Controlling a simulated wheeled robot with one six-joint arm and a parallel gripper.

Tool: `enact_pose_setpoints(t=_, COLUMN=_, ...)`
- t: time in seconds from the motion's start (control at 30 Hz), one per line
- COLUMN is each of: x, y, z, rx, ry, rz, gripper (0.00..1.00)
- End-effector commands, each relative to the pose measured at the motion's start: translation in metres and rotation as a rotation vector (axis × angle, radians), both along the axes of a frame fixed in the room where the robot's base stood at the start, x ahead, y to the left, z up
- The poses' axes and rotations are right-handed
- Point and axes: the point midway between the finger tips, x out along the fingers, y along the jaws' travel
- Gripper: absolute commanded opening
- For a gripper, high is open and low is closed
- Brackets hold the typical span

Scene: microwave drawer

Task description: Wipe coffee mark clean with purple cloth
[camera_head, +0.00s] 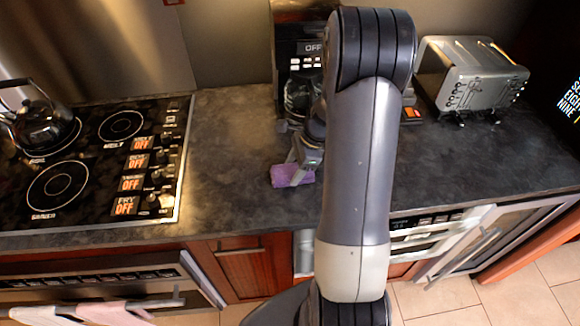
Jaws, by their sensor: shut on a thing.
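The purple cloth (281,177) is a small folded block, held low at the dark grey countertop between the stove and the toaster. My gripper (293,175) is shut on the cloth, with a finger across its front face. I cannot tell whether the cloth touches the counter. No coffee mark shows clearly; it may be hidden under the cloth or behind my arm, which covers the middle of the view.
A coffee maker (300,70) with a glass carafe stands behind my gripper. A stove (90,160) with a kettle (42,122) is on the left. A silver toaster (475,80) stands at the back right. The counter (235,130) is bare left of the cloth.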

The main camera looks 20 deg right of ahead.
Motion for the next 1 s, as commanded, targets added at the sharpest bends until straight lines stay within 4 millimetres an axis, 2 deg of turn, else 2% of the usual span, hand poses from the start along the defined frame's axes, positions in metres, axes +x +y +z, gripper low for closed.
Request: enact_pose_setpoints(t=1.0, x=0.015, y=0.045, z=-0.001, rx=0.001, ry=-0.001, rz=0.002, gripper=0.29)
